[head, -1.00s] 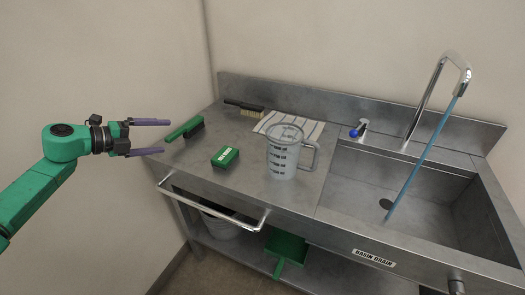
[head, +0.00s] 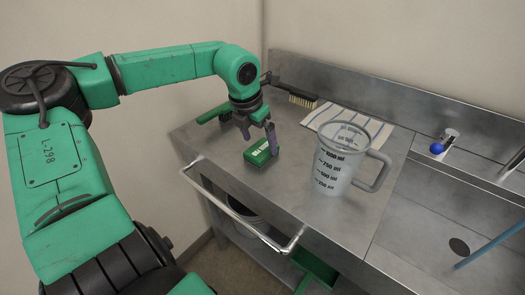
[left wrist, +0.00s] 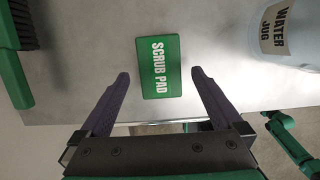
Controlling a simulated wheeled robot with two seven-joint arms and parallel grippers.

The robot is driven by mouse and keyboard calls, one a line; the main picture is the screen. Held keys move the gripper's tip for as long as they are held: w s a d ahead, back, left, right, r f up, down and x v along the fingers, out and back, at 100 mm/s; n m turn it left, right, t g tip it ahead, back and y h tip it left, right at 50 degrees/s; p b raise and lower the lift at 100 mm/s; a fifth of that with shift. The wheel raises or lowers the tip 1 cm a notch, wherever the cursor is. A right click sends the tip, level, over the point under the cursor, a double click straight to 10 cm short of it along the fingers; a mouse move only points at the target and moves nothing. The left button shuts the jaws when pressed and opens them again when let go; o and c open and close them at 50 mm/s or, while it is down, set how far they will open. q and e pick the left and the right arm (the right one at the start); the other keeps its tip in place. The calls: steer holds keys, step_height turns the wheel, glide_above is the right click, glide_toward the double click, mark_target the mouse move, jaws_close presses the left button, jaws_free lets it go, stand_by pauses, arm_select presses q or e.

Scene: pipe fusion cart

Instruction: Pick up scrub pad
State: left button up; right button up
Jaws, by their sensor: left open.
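The scrub pad (head: 260,153) is a small green block with white lettering, lying flat on the steel counter. In the left wrist view the scrub pad (left wrist: 160,66) lies label up, ahead of and between the open fingers. My left gripper (head: 258,134) points down above the scrub pad, with its purple-tipped fingers apart. In the left wrist view the left gripper (left wrist: 158,98) is empty, with bare counter between each finger and the pad. Whether the fingertips touch the counter cannot be told.
A clear measuring jug (head: 335,170) stands right of the pad on the counter (head: 225,160). A green brush (head: 215,112) lies to the left, and another brush (head: 302,98) lies behind. A striped cloth (head: 373,128) lies behind the jug. A metal rail (head: 240,218) runs along the front edge.

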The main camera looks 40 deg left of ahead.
mark_target(261, 149)
arm_select(q)
steer(key=shift+x, duration=1.55)
steer(key=shift+f+b, duration=0.2)
steer(key=shift+b, duration=0.25)
steer(key=c, duration=1.3)
steer(key=shift+r, duration=0.1)
steer(key=shift+r+p, duration=0.5)
steer(key=shift+r, duration=0.05)
step_height(261, 149, up, 19)
